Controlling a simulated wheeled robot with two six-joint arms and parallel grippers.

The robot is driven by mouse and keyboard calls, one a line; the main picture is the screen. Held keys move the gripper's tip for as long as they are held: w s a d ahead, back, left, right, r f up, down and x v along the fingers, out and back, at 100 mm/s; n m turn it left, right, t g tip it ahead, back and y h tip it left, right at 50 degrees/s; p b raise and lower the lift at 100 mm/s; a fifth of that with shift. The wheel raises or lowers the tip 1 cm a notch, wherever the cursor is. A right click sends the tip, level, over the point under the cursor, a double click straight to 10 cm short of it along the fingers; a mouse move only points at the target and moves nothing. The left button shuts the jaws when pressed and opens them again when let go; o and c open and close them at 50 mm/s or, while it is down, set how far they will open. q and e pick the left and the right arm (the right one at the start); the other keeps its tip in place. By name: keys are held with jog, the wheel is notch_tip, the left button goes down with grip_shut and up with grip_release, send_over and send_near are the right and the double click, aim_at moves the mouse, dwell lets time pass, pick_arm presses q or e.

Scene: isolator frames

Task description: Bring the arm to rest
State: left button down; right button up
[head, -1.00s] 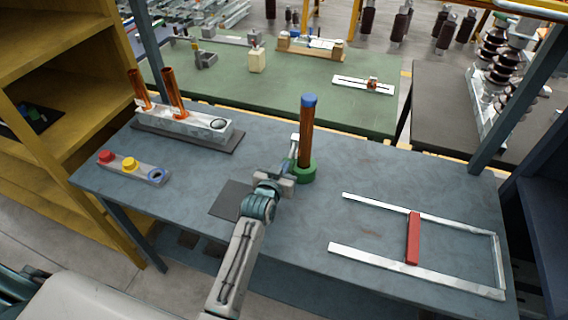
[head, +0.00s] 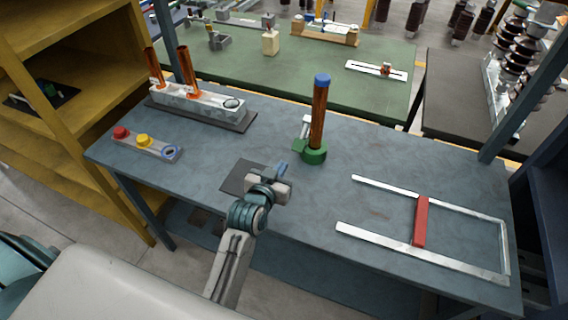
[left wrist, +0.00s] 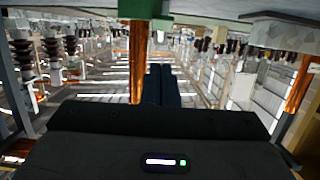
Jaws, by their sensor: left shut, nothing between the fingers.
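My left gripper (head: 281,169) is shut and empty above the blue-grey table (head: 320,200), over the right part of a dark square mat (head: 240,178). In the left wrist view its dark fingers (left wrist: 162,85) lie side by side with nothing between them. A copper rod with a blue cap (head: 318,115) stands upright in a green base (head: 314,155), behind and to the right of the gripper and apart from it. The rod also shows in the left wrist view (left wrist: 137,60). My right gripper is in neither view.
A metal block with two copper tubes (head: 200,100) stands at the back left. A panel with red and yellow buttons (head: 147,143) is at the left. A metal frame with a red bar (head: 421,222) lies at the right. The table's front middle is clear.

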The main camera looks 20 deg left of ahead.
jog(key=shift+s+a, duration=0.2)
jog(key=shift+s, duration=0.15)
